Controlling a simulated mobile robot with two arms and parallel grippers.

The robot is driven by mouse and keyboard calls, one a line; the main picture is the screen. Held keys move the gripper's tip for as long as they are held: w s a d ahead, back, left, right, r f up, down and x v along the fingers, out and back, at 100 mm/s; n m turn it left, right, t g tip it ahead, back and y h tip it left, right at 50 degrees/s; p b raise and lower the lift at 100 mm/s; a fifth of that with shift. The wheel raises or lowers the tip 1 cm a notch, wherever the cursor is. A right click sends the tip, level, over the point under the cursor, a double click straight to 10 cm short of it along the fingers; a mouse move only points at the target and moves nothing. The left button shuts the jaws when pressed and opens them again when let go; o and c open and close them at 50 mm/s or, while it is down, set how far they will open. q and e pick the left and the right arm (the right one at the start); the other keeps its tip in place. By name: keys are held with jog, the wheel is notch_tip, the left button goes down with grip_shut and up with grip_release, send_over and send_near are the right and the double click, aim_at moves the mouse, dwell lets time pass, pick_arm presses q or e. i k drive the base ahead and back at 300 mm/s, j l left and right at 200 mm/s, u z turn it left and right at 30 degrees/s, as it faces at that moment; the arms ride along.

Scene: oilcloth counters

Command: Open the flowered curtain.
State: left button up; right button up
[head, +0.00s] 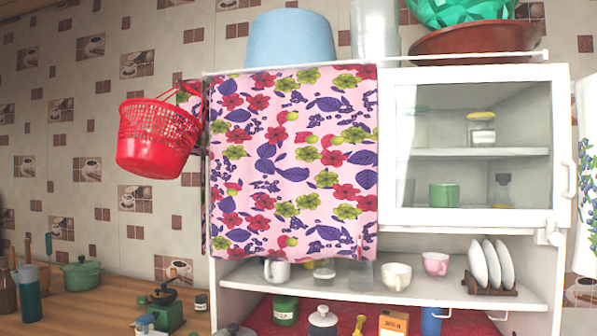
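The flowered curtain (292,165) is pink with red, purple and yellow-green flowers. It hangs from the top of the white cabinet and covers its left part. Its lower edge hangs just above the open shelf, and what lies behind it is hidden. Its left edge reaches around the cabinet's side. Neither of my grippers is in the head view.
A red basket (158,138) hangs at the curtain's upper left. A glass door (470,150) covers the cabinet's right part. A blue tub (290,38) stands on top. Cups, including a pink cup (435,264), stand on the shelf below. A green pot (82,274) is on the left counter.

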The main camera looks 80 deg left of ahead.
aim_at(294, 152)
jog(key=u, duration=2.55)
